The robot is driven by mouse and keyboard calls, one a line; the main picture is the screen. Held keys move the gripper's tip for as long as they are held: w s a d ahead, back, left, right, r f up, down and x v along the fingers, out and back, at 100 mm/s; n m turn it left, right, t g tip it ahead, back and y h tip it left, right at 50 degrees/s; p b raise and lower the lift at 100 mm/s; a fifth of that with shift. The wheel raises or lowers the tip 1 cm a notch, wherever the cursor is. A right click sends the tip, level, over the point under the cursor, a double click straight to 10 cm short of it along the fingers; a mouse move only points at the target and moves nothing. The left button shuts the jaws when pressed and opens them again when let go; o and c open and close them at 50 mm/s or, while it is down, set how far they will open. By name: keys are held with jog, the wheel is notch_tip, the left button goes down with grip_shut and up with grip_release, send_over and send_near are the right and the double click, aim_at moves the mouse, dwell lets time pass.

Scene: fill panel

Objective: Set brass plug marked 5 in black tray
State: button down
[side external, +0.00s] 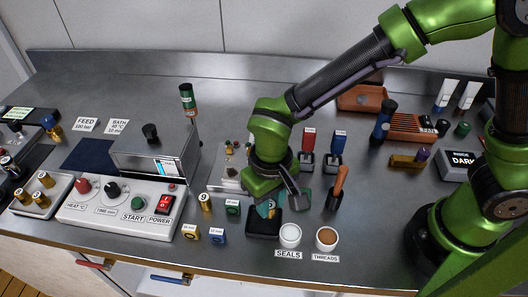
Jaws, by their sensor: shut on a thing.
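The black tray (262,232) lies on the steel bench near the front middle. My gripper (270,206) is low over it, pointing down. It is shut on a small brass plug (271,213), which shows a dark mark too small to read for sure. The plug is at or just above the tray; I cannot tell whether it touches the tray floor. The fingers hide part of the plug and the back of the tray.
A brass plug marked 9 (205,202) and a green block (233,207) stand left of the tray. White cups of seals (290,235) and threads (326,238) stand close on the right. The control box (122,205) is further left.

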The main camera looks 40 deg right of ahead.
jog(key=shift+w+a, duration=0.3)
jog(key=shift+w+a+f, duration=0.1)
jog(key=shift+f, duration=1.7)
jog(key=shift+f, duration=0.15)
jog(key=c, duration=0.9)
grip_release()
jog(key=shift+o, duration=0.2)
